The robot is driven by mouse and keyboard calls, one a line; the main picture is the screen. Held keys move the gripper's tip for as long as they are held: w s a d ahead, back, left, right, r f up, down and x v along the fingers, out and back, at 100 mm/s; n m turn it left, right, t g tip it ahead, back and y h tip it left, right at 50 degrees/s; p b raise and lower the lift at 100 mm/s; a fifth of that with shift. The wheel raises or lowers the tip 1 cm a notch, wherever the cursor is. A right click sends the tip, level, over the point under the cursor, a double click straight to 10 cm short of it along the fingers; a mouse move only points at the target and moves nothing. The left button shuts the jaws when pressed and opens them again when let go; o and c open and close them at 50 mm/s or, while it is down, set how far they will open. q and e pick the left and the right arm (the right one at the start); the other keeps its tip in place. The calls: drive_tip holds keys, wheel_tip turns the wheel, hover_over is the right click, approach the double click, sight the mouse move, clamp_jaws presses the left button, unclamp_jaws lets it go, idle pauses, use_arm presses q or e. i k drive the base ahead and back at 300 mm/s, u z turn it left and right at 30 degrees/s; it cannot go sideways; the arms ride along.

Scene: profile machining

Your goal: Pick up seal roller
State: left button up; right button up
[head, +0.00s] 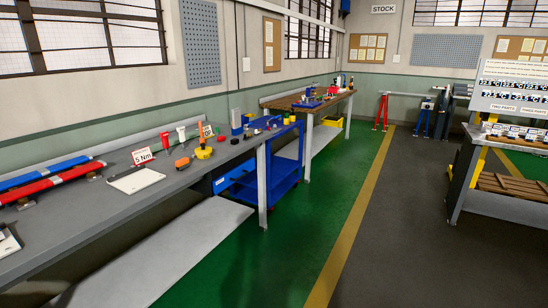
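I cannot tell for certain which item is the seal roller. Several small hand tools stand or lie on the grey workbench (75,232) at left. One is an upright tool with an orange handle and a yellow base (203,151). A small orange item (183,163) lies to its left. Small dark and yellow pieces are farther along the bench, too small to identify. Neither of my grippers is in view.
A red profile (50,182) and a blue profile (42,172) lie on the bench, with a "5 Nm" sign (142,157) and white board (136,180) nearby. A blue cart (272,184) stands beyond the bench. The green floor (290,235) to the right is clear.

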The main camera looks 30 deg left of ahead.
sight(183, 163)
drive_tip(key=u, duration=0.35)
drive_tip(key=i, duration=1.15)
drive_tip(key=u, duration=1.85)
drive_tip(key=i, duration=1.05)
drive_tip(key=u, duration=0.9)
